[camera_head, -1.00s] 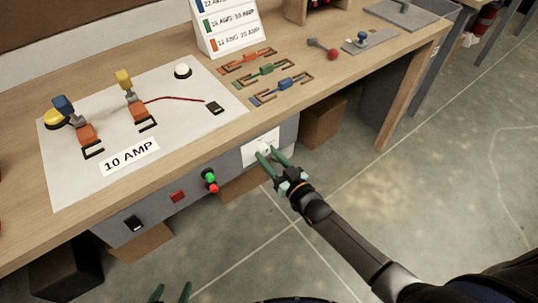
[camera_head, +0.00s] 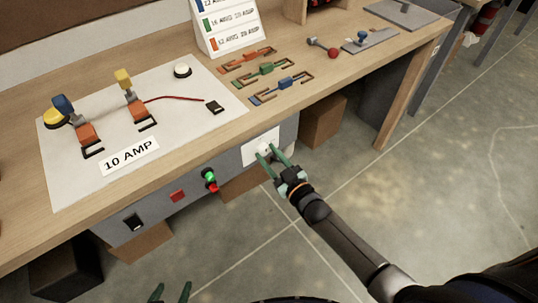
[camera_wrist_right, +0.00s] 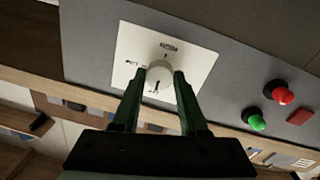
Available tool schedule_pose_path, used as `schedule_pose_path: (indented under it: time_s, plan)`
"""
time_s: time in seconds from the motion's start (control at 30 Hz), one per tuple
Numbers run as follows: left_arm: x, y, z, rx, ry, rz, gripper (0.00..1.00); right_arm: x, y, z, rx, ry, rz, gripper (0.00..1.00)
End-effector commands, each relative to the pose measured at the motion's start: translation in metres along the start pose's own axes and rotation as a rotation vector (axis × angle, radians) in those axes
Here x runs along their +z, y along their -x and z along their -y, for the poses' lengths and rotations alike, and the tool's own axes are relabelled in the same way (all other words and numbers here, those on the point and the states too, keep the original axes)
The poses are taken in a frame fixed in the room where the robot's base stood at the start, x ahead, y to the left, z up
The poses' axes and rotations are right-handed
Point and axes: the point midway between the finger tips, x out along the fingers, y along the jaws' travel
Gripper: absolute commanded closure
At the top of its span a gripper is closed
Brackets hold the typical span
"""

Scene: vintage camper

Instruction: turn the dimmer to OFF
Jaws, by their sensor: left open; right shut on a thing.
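The dimmer is a round white knob (camera_wrist_right: 159,74) on a square white plate (camera_wrist_right: 188,48) on the grey front panel under the bench top. In the head view the plate (camera_head: 262,135) is at the panel's right end. My right gripper (camera_head: 268,153) has one finger on each side of the knob and is shut on it; this also shows in the right wrist view (camera_wrist_right: 158,78). Small markings ring the knob, too small to read surely. My left gripper (camera_head: 170,292) is open and empty at the bottom edge, away from the panel.
Left of the dimmer, the panel (camera_head: 240,165) carries a green light with a red one below it (camera_head: 210,181), a red button (camera_head: 177,196) and a black rocker switch (camera_head: 133,222). The wooden bench top (camera_head: 200,140) overhangs the panel. The floor in front is clear.

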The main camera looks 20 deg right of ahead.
Motion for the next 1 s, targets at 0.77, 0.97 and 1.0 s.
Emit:
schedule_pose_path:
  time_s: [0.77, 0.97, 1.0]
  plan:
    - [-0.001, 0.001, 0.0, -0.001, 0.0, 0.0, 0.27, 0.001, 0.014, 0.0, -0.001, 0.0, 0.002, 0.27]
    - [-0.003, 0.003, 0.0, -0.001, 0.0, 0.0, 0.27, 0.001, 0.052, 0.0, -0.001, 0.0, 0.003, 0.27]
    - [-0.004, 0.003, 0.0, -0.001, 0.0, 0.0, 0.27, 0.001, 0.06, 0.0, -0.001, 0.0, 0.004, 0.27]
